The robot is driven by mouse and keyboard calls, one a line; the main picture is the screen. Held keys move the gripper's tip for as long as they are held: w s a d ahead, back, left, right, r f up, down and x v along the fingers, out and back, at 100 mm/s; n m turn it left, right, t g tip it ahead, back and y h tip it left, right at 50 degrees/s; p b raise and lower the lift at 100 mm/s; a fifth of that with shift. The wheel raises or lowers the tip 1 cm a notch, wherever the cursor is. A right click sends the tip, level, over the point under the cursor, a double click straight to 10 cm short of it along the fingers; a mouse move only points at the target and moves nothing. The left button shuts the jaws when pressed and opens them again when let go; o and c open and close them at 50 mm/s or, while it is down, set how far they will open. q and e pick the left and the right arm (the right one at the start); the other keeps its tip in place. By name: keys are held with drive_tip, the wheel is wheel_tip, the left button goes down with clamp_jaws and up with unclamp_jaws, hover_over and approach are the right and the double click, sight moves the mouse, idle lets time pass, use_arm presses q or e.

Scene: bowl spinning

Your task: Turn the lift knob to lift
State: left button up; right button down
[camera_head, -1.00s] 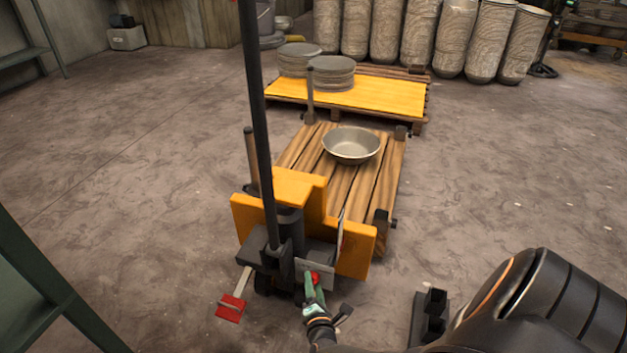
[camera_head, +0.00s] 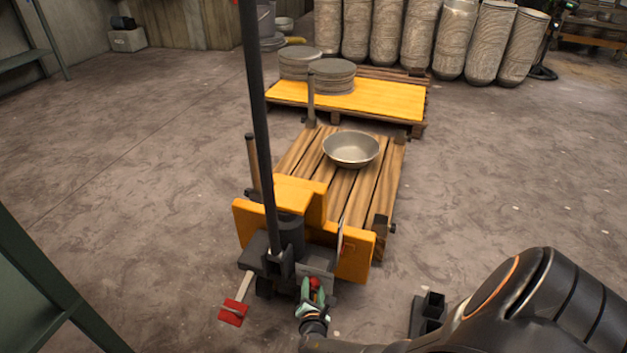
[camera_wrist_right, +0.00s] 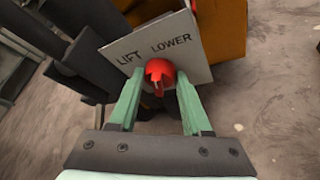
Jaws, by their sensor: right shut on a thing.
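The red lift knob (camera_head: 315,283) sits on a pale panel (camera_head: 317,270) at the near side of the orange pallet jack (camera_head: 290,190). In the right wrist view the knob (camera_wrist_right: 160,74) is below the words LIFT and LOWER on the panel (camera_wrist_right: 190,40). I cannot tell for sure which word it points to. My right gripper (camera_head: 313,290) has its green fingers on either side of the knob and is shut on it; it also shows in the right wrist view (camera_wrist_right: 159,88). My left gripper is not in view.
A wooden pallet (camera_head: 340,190) with a metal bowl (camera_head: 351,149) is on the jack. A dark upright pole (camera_head: 258,130) and a red pedal (camera_head: 234,312) are at its left. Behind is a yellow-topped pallet (camera_head: 385,98) with stacked discs.

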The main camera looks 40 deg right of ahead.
drive_tip(key=shift+w+r+n+g+p, duration=0.2)
drive_tip(key=shift+n+g+p, duration=0.25)
drive_tip(key=shift+n+g, duration=0.35)
drive_tip(key=shift+w+a+n+g+h, duration=0.1)
drive_tip(key=shift+n+g+h, duration=0.3)
drive_tip(key=shift+n+g, duration=0.45)
drive_tip(key=shift+w+f+n+g+h+b, duration=0.15)
drive_tip(key=shift+n+g+h+b, duration=0.35)
drive_tip(key=shift+n, duration=0.45)
drive_tip(key=shift+w+a+n+g+h+b, duration=0.1)
drive_tip(key=shift+n+g+h+b, duration=0.3)
drive_tip(key=shift+n+g+b, duration=0.8)
drive_tip(key=shift+t, duration=0.25)
drive_tip(key=shift+c, duration=1.7)
unclamp_jaws()
